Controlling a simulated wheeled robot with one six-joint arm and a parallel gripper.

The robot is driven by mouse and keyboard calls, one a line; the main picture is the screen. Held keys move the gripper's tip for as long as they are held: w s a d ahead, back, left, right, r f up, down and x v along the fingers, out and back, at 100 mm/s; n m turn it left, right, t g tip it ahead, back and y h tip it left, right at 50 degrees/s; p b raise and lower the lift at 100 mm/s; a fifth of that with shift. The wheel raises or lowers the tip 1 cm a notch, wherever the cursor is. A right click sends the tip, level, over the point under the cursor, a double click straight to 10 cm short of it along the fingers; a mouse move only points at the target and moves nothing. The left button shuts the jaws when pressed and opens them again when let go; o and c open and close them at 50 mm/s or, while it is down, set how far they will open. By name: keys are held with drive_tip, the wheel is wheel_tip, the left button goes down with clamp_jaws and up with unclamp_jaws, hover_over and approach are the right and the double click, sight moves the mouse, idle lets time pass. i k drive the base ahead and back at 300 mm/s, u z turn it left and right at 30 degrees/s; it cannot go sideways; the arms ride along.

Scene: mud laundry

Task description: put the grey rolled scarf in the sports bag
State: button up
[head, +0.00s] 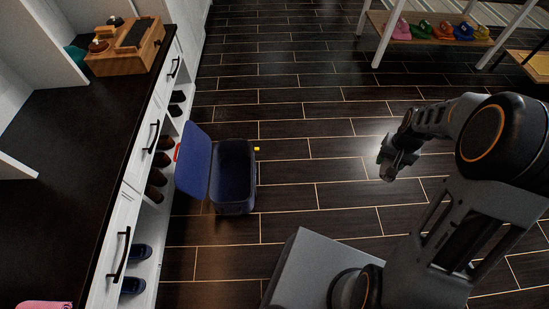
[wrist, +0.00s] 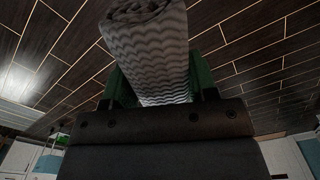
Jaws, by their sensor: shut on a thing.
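The grey rolled scarf (wrist: 150,50), with a wavy pattern, sits between the green fingers of my gripper (wrist: 155,90) in the wrist view. My gripper is shut on it. In the head view my gripper (head: 388,165) is over the floor at the right; the scarf is hard to make out there. The sports bag (head: 234,180) is blue and stands on the floor left of my gripper, well apart from it. Its lid (head: 194,160) is swung open to the left, and its dark inside shows no clear contents.
A white cabinet with a dark top (head: 75,130) runs along the left, with shoes (head: 155,178) in its open cubbies. A wooden box (head: 128,48) stands on the top. A bench (head: 430,30) with colourful shoes is at the back right. The floor between bag and gripper is clear.

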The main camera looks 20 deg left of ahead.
sight(229, 194)
drive_tip(key=i, duration=1.55)
drive_tip(key=u, duration=3.65)
drive_tip(key=i, duration=0.5)
